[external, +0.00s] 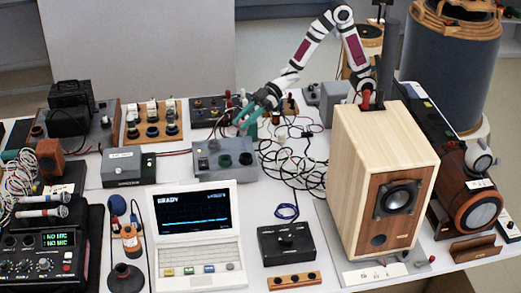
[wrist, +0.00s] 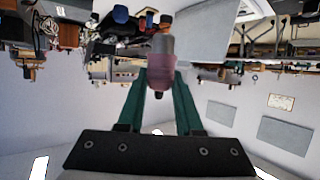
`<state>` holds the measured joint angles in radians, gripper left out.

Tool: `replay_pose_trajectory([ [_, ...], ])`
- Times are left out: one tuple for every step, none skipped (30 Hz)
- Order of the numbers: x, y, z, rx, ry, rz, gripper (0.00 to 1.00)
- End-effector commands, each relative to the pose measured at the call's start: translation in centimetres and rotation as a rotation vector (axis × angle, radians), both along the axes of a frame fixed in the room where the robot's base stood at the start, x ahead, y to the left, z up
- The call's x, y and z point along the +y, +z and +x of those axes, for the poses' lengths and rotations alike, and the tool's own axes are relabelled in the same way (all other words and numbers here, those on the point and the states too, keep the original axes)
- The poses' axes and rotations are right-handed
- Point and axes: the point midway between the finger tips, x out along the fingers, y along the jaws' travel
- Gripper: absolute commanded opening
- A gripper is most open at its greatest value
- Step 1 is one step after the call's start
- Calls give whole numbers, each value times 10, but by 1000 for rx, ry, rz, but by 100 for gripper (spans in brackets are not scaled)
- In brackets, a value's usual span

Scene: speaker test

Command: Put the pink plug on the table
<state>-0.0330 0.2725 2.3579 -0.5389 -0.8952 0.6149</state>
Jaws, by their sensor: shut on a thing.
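My gripper (external: 246,114) has teal fingers and reaches in from the back right, over the rear middle of the white table (external: 262,205). In the wrist view, the pink plug (wrist: 160,73) sits between the teal fingertips, and my gripper (wrist: 160,88) is shut on it. The plug looks dusky pink, with a greyish part at its far end. In the external view I cannot make out the plug at the fingertips. Whether it touches anything beyond the fingers cannot be told.
A grey box with dark knobs (external: 224,160) is just in front of my gripper. Tangled cables (external: 290,165) lie to its right. A wooden speaker (external: 385,175) stands tall at the right. A laptop (external: 196,235) is at the front. Small bare table patches show between things.

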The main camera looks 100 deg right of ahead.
Motion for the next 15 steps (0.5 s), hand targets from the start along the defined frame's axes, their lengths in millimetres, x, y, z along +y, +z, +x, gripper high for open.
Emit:
replay_pose_trajectory([
  [20, -19, -7, 9, 92, 0, 0],
  [32, -28, -13, 10, 149, 0, 0],
  [47, -39, -22, 8, 227, 0, 0],
  [58, -48, -29, 7, 282, 0, 0],
  [67, -55, -37, 7, 333, 1, 0],
  [79, -64, -48, 5, 396, 1, 0],
  [86, -70, -55, 4, 438, 0, 0],
  [92, -75, -62, 3, 475, 0, 0],
  [98, -80, -70, 2, 515, 0, 0],
  [101, -83, -75, 0, 539, 0, 0],
  [104, -85, -80, -1, 559, 0, 0],
  [109, -88, -84, -2, 579, 0, 0],
  [113, -91, -87, -2, 589, 0, 0],
  [119, -95, -90, -1, 595, 0, 0],
  [129, -101, -94, 0, 600, 0, 0],
])
